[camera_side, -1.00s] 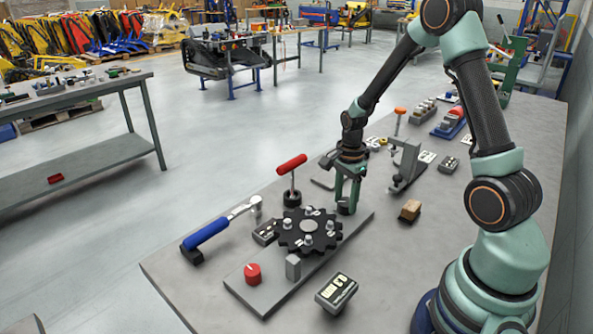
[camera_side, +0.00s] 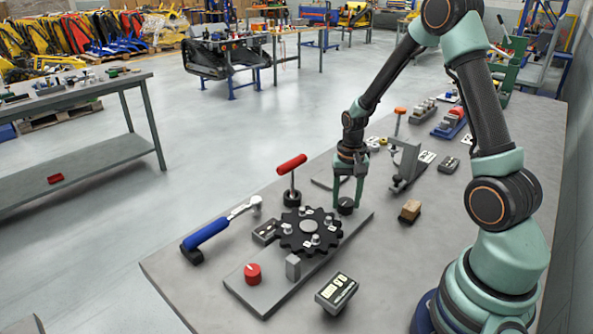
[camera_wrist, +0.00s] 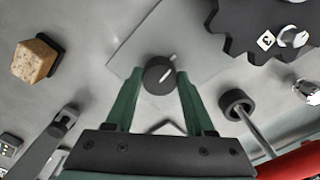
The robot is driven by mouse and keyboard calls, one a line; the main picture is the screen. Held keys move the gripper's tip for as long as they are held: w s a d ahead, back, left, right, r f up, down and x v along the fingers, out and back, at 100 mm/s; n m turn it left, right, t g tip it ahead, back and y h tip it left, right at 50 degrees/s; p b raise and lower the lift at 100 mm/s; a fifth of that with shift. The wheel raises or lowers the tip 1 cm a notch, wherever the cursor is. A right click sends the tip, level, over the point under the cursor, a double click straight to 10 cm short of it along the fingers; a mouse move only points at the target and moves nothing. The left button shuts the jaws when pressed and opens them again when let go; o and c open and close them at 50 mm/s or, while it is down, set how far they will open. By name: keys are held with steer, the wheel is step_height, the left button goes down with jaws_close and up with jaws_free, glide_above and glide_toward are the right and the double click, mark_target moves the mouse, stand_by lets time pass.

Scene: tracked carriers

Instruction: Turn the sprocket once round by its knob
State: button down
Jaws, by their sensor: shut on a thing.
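The black toothed sprocket (camera_side: 309,243) lies on a grey plate (camera_side: 262,298), with several small bolts and white tags on its face. Part of it shows at the upper right of the wrist view (camera_wrist: 250,22). A round dark knob (camera_side: 346,206) stands beside the sprocket at the plate's far right corner. In the wrist view the knob (camera_wrist: 158,80) shows a white pointer line. My gripper (camera_side: 348,198) points down over it, its green fingers on opposite sides. My gripper (camera_wrist: 160,78) is shut on the knob.
A red knob (camera_side: 253,273) and a grey block (camera_side: 293,266) stand on the plate's near part. A red-handled lever (camera_side: 291,165) and a blue-handled wrench (camera_side: 206,234) are left of the sprocket. A wooden block (camera_side: 410,210) and a grey clamp (camera_side: 406,165) are to the right.

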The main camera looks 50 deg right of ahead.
mark_target(347, 201)
steer(key=n, duration=0.4)
steer(key=shift+n, duration=0.4)
steer(key=n, duration=0.3)
steer(key=shift+d+n, duration=0.1)
steer(key=shift+n, duration=0.2)
steer(key=n, duration=0.4)
steer(key=shift+n, duration=1.8)
steer(key=shift+c, duration=1.3)
jaws_free()
step_height(347, 201, up, 12)
